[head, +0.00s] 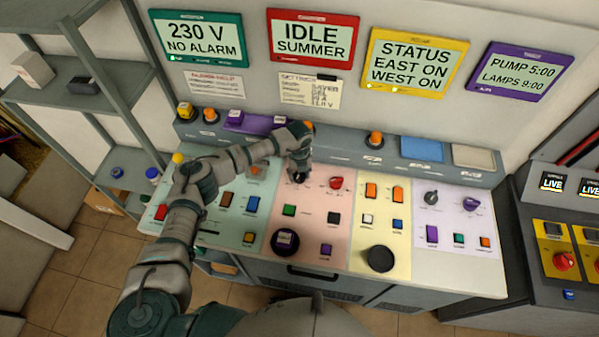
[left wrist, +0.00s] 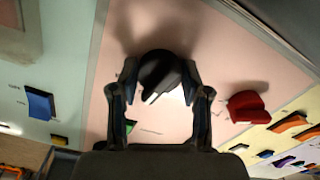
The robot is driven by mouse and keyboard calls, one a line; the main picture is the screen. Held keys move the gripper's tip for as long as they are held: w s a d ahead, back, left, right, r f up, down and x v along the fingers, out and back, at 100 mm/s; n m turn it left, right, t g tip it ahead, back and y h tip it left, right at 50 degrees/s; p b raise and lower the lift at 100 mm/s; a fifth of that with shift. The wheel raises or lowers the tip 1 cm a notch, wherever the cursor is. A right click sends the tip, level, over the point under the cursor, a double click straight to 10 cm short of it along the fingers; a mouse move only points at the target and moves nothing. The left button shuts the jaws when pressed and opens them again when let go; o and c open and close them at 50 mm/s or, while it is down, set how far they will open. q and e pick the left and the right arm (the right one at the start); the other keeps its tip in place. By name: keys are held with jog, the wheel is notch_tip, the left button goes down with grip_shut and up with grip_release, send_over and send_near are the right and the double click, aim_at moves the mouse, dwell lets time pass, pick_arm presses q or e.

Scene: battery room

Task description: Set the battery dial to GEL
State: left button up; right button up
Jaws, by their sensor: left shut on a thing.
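A black dial (left wrist: 158,72) with a white pointer mark sits on the pink panel. In the left wrist view it is between the two fingers of my left gripper (left wrist: 162,88), which is shut on it. In the head view my left gripper (head: 300,160) reaches down over the top of the pink panel, and the dial (head: 301,178) shows just below it, partly covered. The dial's position labels are too small or hidden to read. The screen above the pink panel (head: 313,38) reads IDLE SUMMER. My right gripper is not in view.
A red knob (head: 337,183) stands close to the right of the dial. Buttons and switches cover the green, pink, yellow and lilac panels. A raised ledge with an orange button (head: 375,138) runs behind. A handwritten settings note (head: 310,91) hangs on the wall.

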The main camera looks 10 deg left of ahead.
pick_arm(q)
jog(key=shift+n, duration=0.9)
jog(key=o, duration=1.1)
jog(key=shift+o, duration=0.2)
jog(key=shift+r, duration=0.1)
notch_tip(320, 180, up, 12)
jog(key=shift+w, duration=0.1)
